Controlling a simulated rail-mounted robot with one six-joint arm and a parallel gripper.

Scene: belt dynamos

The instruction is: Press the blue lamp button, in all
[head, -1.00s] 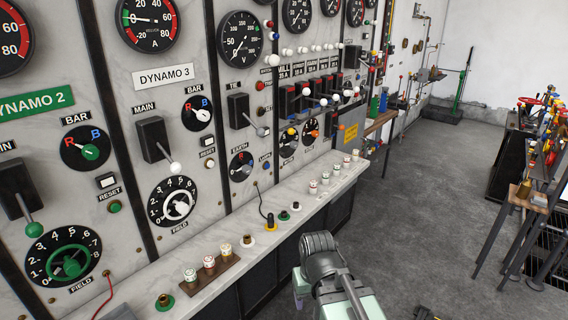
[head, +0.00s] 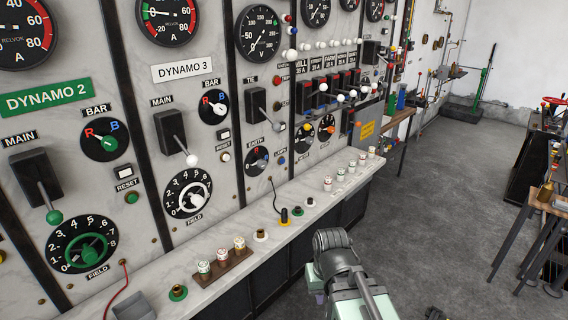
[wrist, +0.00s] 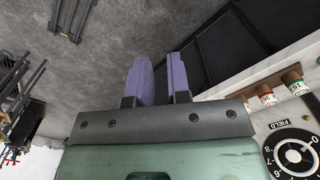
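A small blue button (head: 281,160) sits on the marble panel in the head view, under a small label that seems to read "LAMPS". It is right of the earth dial (head: 257,160) and below the tie lever (head: 262,112). My gripper (wrist: 160,60) shows in the wrist view as two purple fingers with a narrow gap between them and nothing held. It is over grey floor, apart from the panel. The blue button does not show in the wrist view.
A ledge (head: 232,222) runs along the panel's foot with fuses, terminals and a black plug (head: 284,216). Levers stick out, including the white-knobbed Dynamo 3 main lever (head: 181,143). A wooden bench (head: 543,206) stands right.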

